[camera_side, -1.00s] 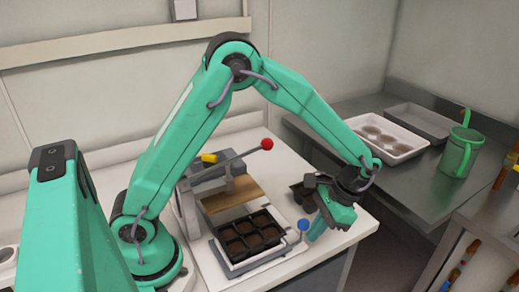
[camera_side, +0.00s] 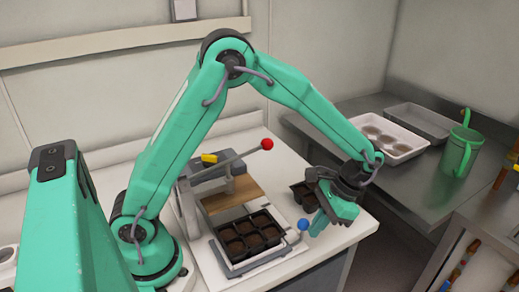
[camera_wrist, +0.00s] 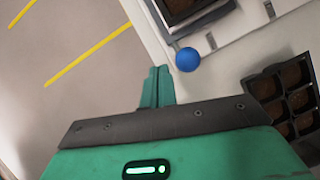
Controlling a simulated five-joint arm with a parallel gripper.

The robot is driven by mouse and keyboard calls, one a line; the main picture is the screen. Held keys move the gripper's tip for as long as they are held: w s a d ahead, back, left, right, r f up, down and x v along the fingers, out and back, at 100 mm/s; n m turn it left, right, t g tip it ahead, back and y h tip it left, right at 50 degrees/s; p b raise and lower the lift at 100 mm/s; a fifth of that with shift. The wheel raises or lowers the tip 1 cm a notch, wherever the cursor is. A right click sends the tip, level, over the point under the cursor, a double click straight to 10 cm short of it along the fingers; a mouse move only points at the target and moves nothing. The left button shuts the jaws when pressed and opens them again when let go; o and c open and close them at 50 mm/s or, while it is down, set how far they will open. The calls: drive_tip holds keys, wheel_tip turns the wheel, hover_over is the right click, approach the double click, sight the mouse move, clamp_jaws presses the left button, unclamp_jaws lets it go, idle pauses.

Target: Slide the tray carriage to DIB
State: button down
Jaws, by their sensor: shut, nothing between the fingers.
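The tray carriage (camera_side: 258,261) is a pale frame on the bench, carrying a black tray (camera_side: 247,237) of soil-filled cells. A blue knob (camera_side: 303,224) sticks out at its right side. The wrist view shows the knob (camera_wrist: 187,59) and part of the carriage (camera_wrist: 210,40) at the top. My gripper (camera_side: 318,229) points down just right of the knob in the side view. Its fingers (camera_wrist: 157,77) are together and empty, close to the knob; contact cannot be told. No DIB label is readable.
Behind the carriage stand a press-like frame with a brown board (camera_side: 222,198) and a lever with a red knob (camera_side: 267,144). Another black cell tray (camera_side: 302,192) sits behind my gripper. The bench edge lies close in front. A steel side table holds white trays (camera_side: 393,140) and a green can (camera_side: 459,151).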

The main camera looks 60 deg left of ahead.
wheel_tip(320, 180, up, 8)
drive_tip(key=d, duration=0.1)
drive_tip(key=shift+f, duration=0.25)
idle(0.5)
drive_tip(key=s+a+r+n+t+h, duration=0.1)
drive_tip(key=s+a+r+n+t, duration=0.2)
drive_tip(key=s+a+r+t, duration=0.6)
drive_tip(key=shift+s+a+t+h, duration=0.3)
drive_tip(key=shift+s+a+t, duration=0.5)
drive_tip(key=shift+s+a, duration=1.1)
drive_tip(key=shift+s+d, duration=0.35)
drive_tip(key=shift+d, duration=0.05)
